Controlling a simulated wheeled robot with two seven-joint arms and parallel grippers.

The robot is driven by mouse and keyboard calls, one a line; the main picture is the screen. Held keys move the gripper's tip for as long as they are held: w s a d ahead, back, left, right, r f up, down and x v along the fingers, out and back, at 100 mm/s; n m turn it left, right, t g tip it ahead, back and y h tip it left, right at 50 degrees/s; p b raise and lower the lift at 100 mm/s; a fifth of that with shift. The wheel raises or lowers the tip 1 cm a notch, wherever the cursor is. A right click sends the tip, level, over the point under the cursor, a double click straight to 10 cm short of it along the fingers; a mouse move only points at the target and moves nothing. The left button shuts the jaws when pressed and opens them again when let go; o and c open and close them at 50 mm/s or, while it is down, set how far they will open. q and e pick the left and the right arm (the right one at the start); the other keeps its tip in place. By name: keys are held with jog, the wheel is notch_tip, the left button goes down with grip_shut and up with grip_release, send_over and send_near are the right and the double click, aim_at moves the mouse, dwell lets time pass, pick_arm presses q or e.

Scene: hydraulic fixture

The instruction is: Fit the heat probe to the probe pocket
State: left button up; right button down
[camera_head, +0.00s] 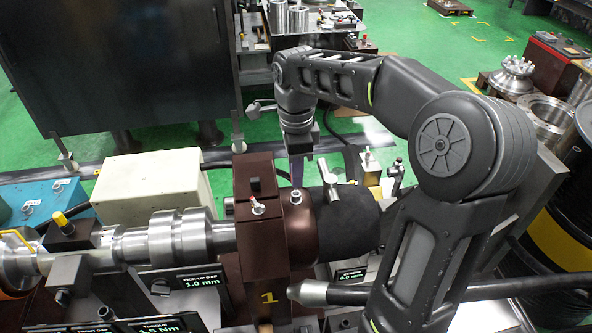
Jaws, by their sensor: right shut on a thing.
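My right gripper (298,172) points down just behind the brown housing, and the housing's upper part hides some of its fingertips. It is shut, but the thing in it is too small and too covered to make out, so I cannot tell whether it is the heat probe. A brown housing marked 1 (268,262) stands upright at the centre, around the line of a steel shaft (170,240). Small metal fittings sit on the housing; I cannot tell which one is the probe pocket. My left gripper is out of view.
A dark rounded body (348,222) adjoins the housing on the right. A grey-tipped black hose (312,292) lies in front. A cream box (150,185) stands behind the shaft. A black and yellow drum (565,235) is at right. Green floor lies beyond.

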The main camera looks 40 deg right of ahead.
jog(key=shift+f+b, duration=1.2)
jog(key=shift+f, duration=0.5)
dwell(0.6)
jog(key=c, duration=1.3)
grip_release()
jog(key=shift+o, duration=0.2)
notch_tip(320, 180, up, 5)
jog(key=shift+r, duration=0.1)
jog(key=shift+r+p, duration=0.6)
jog(key=shift+r, duration=0.3)
jog(key=shift+r+p, duration=0.3)
jog(key=shift+r, duration=0.15)
